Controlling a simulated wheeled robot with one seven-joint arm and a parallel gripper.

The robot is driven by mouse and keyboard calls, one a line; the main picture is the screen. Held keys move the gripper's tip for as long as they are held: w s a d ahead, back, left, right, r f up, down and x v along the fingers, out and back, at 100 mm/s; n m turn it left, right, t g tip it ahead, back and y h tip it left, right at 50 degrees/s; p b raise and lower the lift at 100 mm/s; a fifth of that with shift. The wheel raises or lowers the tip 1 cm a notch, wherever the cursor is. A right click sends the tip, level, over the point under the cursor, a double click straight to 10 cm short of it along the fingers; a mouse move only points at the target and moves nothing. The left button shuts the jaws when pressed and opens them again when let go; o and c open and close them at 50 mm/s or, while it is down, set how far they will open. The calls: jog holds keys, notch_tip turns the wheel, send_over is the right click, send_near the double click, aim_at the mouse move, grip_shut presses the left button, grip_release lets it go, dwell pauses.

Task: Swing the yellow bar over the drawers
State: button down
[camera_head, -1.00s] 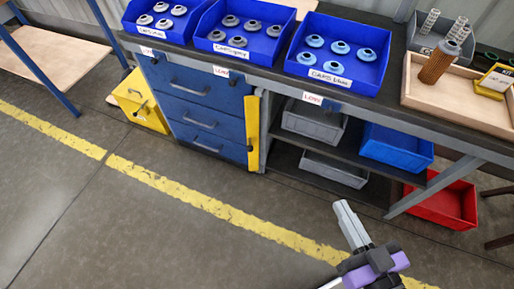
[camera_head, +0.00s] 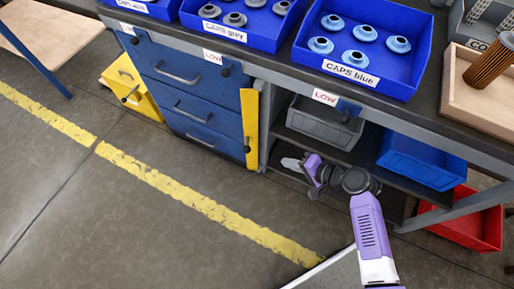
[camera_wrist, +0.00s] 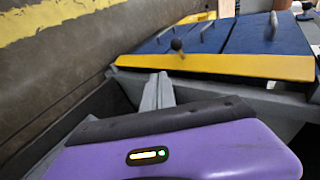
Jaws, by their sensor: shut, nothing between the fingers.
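The yellow bar (camera_head: 250,128) stands upright at the right edge of the blue drawer unit, beside the drawers (camera_head: 185,90) and not across their fronts. It also shows in the wrist view (camera_wrist: 220,66), with a dark round knob (camera_wrist: 177,45) near one end. My gripper (camera_head: 288,163) is in front of the open shelf, to the right of the bar's lower end and apart from it. In the wrist view my fingers (camera_wrist: 158,90) are together, empty, and point toward the bar.
Blue cap bins (camera_head: 358,45) stand on the bench top. A red bin (camera_head: 470,222) is low at right. A yellow box (camera_head: 130,85) stands left of the drawers. The floor in front is clear.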

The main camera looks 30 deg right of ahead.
jog(key=w+a+f+b, duration=0.3)
jog(key=w+a+f, duration=0.2)
jog(key=w, duration=0.5)
jog(key=shift+a, duration=0.8)
jog(key=shift+f, duration=0.1)
